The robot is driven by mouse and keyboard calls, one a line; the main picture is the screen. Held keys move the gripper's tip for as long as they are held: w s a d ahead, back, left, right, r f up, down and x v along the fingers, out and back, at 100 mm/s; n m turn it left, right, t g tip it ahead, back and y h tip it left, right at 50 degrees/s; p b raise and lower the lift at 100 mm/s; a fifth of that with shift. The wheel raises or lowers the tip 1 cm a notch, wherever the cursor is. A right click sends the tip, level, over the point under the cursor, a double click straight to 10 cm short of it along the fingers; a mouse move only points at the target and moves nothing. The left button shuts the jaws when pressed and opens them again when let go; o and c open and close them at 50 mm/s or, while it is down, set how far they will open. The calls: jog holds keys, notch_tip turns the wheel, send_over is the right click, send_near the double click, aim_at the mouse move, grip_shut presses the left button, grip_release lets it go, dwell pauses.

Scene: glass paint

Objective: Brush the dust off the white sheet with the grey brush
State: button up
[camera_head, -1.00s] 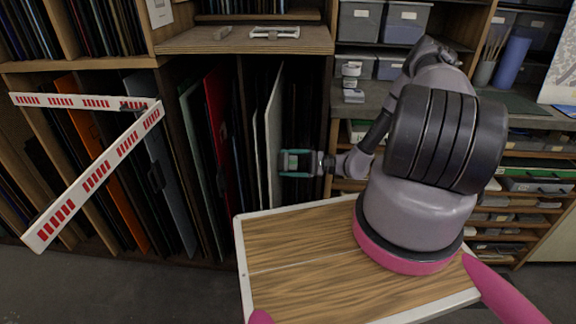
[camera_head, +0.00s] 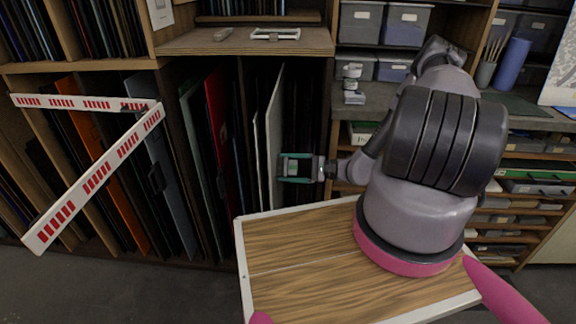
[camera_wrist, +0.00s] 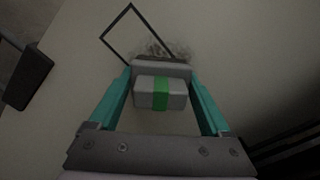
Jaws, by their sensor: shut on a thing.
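The white sheet (camera_head: 274,135) stands nearly edge-on in the lower rack in the head view. Its pale face (camera_wrist: 75,110) fills most of the wrist view. My gripper (camera_head: 285,168) is beside the sheet, at its right side. In the wrist view my gripper's teal fingers (camera_wrist: 160,78) are shut on the grey brush (camera_wrist: 146,92), a grey block with a green band. A dark grey dust smudge (camera_wrist: 176,47) lies on the sheet just beyond the brush, partly hidden by it. I cannot tell whether the brush touches the sheet. A thin dark square outline (camera_wrist: 108,28) surrounds part of that area.
A red panel (camera_head: 217,115) and other upright sheets stand left of the white sheet. A wooden shelf (camera_head: 215,44) is above. A red-and-white barrier (camera_head: 97,175) crosses the rack at left. A dark block-like piece (camera_wrist: 28,78) shows left in the wrist view.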

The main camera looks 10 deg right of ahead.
aim_at(276, 169)
jog(key=shift+s+a, duration=0.4)
jog(key=shift+s, duration=0.45)
jog(key=shift+s+a, duration=0.35)
jog(key=shift+s, duration=0.5)
jog(key=shift+r, duration=1)
jog(key=shift+w+d+f, duration=0.1)
jog(key=shift+w+d, duration=0.15)
jog(key=shift+w, duration=0.4)
jog(key=shift+w+d+r, duration=0.1)
jog(key=shift+w+d, duration=0.2)
jog(key=shift+w, duration=0.35)
jog(key=shift+w+d+f, duration=0.1)
jog(key=shift+w+d, duration=0.15)
jog(key=shift+w, duration=0.4)
jog(key=w, duration=0.2)
jog(key=w+d, duration=0.1)
jog(key=shift+w, duration=0.4)
jog(key=shift+d, duration=0.1)
